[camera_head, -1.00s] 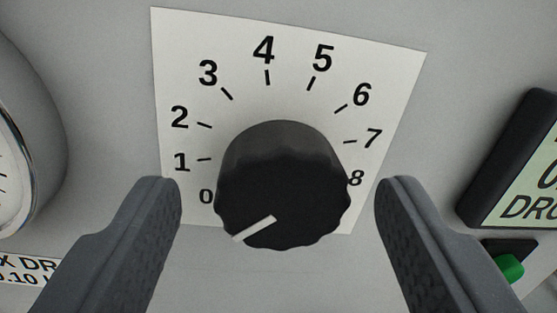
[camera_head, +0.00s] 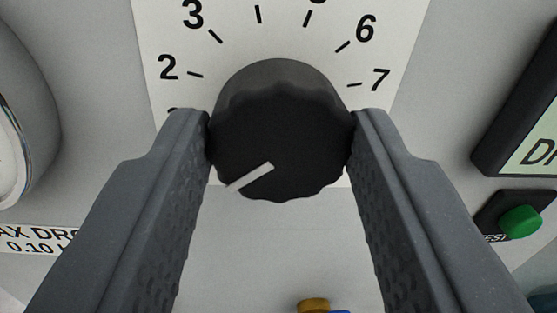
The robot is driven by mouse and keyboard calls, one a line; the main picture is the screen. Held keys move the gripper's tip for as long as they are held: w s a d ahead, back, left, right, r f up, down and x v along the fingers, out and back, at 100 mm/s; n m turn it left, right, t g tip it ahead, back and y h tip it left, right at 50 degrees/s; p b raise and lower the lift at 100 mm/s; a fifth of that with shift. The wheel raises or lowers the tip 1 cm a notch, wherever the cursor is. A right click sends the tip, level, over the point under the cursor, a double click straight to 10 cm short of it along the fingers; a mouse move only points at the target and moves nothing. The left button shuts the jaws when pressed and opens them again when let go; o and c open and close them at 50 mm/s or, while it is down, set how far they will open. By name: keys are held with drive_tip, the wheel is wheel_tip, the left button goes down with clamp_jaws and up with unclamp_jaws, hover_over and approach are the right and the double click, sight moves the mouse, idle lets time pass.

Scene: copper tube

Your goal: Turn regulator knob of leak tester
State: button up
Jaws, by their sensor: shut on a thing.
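The regulator knob (camera_head: 281,125) is black with a scalloped rim and sits in the middle of the head camera view. Its white pointer line (camera_head: 250,177) points to the lower left. My gripper (camera_head: 281,135) is shut on the knob, with one finger against its left side and one against its right. Behind the knob is a white dial plate (camera_head: 150,30) with numbers. The 2, 3, 6 and 7 are readable; the low end of the scale and the 8 are hidden by the fingers.
A round gauge with a metal rim (camera_head: 25,120) is at the left edge. A dark-framed display (camera_head: 535,110) and a green button (camera_head: 520,221) are at the right. A label (camera_head: 38,239) is at lower left. A small yellow and blue part shows at the bottom.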

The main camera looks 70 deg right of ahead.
drive_tip(key=m+b, duration=0.4)
drive_tip(key=m, duration=0.1)
drive_tip(key=shift+m, duration=0.3)
drive_tip(key=m+b, duration=0.3)
drive_tip(key=m, duration=0.1)
drive_tip(key=shift+s+d+m+y, duration=0.1)
drive_tip(key=shift+s+m+y, duration=0.05)
drive_tip(key=shift+m+y, duration=0.2)
drive_tip(key=shift+m, duration=0.35)
drive_tip(key=o, duration=1)
drive_tip(key=shift+s+a+b, duration=0.1)
drive_tip(key=shift+a+b, duration=0.2)
drive_tip(key=shift+a, duration=0.15)
drive_tip(key=v, duration=1.3)
drive_tip(key=shift+s, duration=0.1)
